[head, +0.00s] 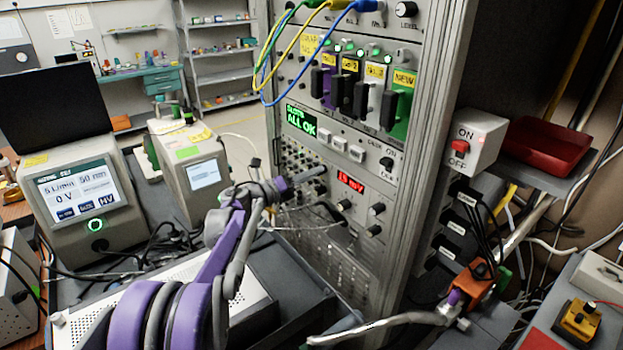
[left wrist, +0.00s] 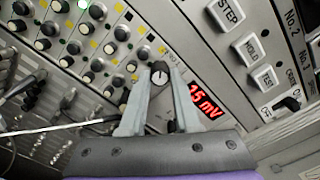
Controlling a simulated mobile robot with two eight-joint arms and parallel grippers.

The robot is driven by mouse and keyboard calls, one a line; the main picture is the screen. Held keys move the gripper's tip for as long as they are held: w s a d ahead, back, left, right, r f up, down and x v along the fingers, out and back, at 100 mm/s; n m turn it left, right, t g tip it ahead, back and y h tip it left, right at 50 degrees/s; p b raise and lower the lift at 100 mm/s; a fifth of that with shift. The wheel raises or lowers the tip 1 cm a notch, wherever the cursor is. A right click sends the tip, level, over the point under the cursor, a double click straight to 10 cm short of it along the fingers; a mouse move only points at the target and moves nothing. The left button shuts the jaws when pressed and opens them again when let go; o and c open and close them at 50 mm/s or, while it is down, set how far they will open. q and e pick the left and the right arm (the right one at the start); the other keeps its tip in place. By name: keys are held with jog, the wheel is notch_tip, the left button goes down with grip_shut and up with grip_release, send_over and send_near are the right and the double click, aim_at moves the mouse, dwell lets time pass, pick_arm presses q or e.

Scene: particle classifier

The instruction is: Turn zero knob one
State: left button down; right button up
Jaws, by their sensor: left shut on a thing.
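My left gripper (left wrist: 158,84) is shut on this knob, one pale finger on each side. In the head view, my left gripper (head: 318,173) reaches the rack panel from the left, beside the same red display (head: 350,183). There the gripper hides the knob, and I cannot read a label for it.
Several knobs (left wrist: 81,47) crowd the panel close to the gripper. A monitor unit (head: 80,190) stands left. A grey ON/OFF box (head: 475,141) is fixed on the rack's right.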

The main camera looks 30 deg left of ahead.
pick_arm(q)
jog(key=n+b, duration=0.2)
jog(key=n, duration=0.9)
jog(key=shift+n+b, duration=0.3)
jog(key=shift+n, duration=0.1)
dwell(0.3)
jog(key=c, duration=0.6)
grip_release()
jog(key=v, duration=1)
jog(key=shift+s+a+b, duration=0.15)
jog(key=shift+s+b, duration=0.25)
